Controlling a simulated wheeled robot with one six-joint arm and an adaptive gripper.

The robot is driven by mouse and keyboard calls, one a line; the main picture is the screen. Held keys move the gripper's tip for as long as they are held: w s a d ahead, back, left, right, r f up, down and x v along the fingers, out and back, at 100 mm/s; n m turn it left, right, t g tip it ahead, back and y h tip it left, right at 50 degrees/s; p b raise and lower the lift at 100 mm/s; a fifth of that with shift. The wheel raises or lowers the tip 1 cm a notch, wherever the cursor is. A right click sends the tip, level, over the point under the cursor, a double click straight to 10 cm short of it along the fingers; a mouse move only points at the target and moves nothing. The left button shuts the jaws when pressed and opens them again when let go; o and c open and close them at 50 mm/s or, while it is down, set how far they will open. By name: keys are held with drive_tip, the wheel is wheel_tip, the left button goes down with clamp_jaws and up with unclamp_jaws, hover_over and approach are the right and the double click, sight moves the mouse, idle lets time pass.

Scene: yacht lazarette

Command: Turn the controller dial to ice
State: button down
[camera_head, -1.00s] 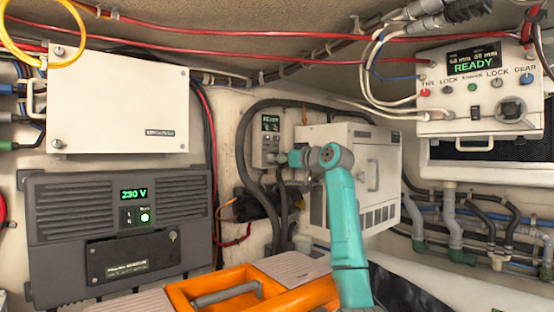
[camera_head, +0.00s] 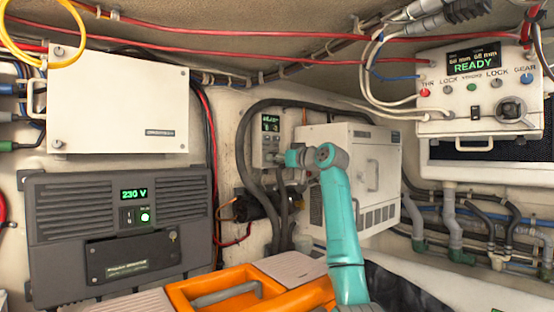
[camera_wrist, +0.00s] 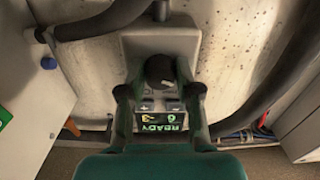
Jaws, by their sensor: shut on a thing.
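The controller (camera_head: 271,124) is a small light-grey box with a lit green display, mounted on the back wall left of a white cabinet. In the wrist view the controller (camera_wrist: 160,45) appears upside down, its display (camera_wrist: 160,122) showing READY, a 6 and what looks like -3. The black round dial (camera_wrist: 160,70) is on its face. My gripper (camera_wrist: 160,88) has a finger on each side of the dial and is shut on it. In the head view my gripper (camera_head: 284,160) reaches the controller's lower part; the dial is hidden there. I cannot read the dial's marks.
The white cabinet (camera_head: 362,160) stands close right of my wrist. Thick dark hoses (camera_head: 243,150) loop around the controller. A dark inverter (camera_head: 115,225) and an orange case (camera_head: 205,290) are nearer. A READY control box (camera_head: 480,90) hangs at the right.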

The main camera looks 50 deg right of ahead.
drive_tip(key=shift+m, duration=0.4)
drive_tip(key=shift+a+r+m, duration=0.1)
drive_tip(key=shift+a+m, duration=0.05)
drive_tip(key=shift+m, duration=8.25)
drive_tip(key=c, duration=0.8)
unclamp_jaws()
